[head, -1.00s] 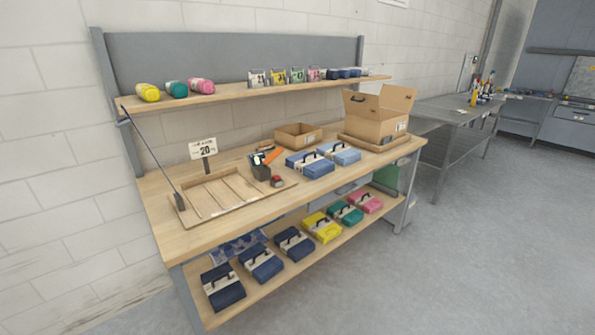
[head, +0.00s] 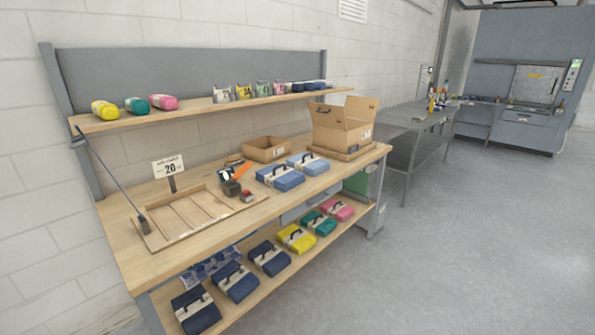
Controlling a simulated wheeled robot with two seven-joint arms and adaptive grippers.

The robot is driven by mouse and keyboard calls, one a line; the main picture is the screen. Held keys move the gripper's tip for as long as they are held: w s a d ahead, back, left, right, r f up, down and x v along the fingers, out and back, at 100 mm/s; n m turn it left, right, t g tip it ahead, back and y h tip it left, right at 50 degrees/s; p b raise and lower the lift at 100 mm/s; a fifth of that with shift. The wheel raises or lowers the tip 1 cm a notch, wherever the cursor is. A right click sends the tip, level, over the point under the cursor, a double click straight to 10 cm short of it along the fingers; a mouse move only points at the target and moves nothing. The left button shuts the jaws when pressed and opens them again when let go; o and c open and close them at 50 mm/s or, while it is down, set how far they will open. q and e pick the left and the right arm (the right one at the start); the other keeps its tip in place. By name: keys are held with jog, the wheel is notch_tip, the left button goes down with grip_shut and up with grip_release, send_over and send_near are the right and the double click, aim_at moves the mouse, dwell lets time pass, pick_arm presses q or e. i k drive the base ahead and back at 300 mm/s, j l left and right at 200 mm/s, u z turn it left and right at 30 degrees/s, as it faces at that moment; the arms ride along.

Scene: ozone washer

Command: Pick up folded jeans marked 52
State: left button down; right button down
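Folded garment bundles with pale bands and dark handles show in the head view. A blue bundle (head: 282,179) and a lighter blue one (head: 308,165) lie on the workbench top. On the lower shelf lie several dark navy bundles, among them a front one (head: 197,312), a middle one (head: 236,283) and a farther one (head: 269,259). A yellow bundle (head: 296,239), a teal one (head: 319,223) and a pink one (head: 338,209) lie beyond them. The band markings are too small to read, so I cannot tell which is marked 52. Neither gripper is in view.
The wooden workbench (head: 120,225) carries a slatted tray (head: 187,216), a sign reading 20 (head: 168,166), a shallow box (head: 267,150) and an open carton (head: 338,130). Rolled garments and small packs sit on the upper shelf (head: 200,106). The floor (head: 430,270) at right is clear.

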aim_at(312, 165)
jog(key=i+l, duration=0.25)
jog(key=i, duration=0.25)
jog(key=i+l+z, duration=0.1)
jog(key=i+l, duration=0.15)
jog(key=i, duration=0.25)
jog(key=i+l, duration=0.25)
jog(key=i, duration=0.25)
jog(key=i+l+z, duration=0.15)
jog(key=i, duration=0.35)
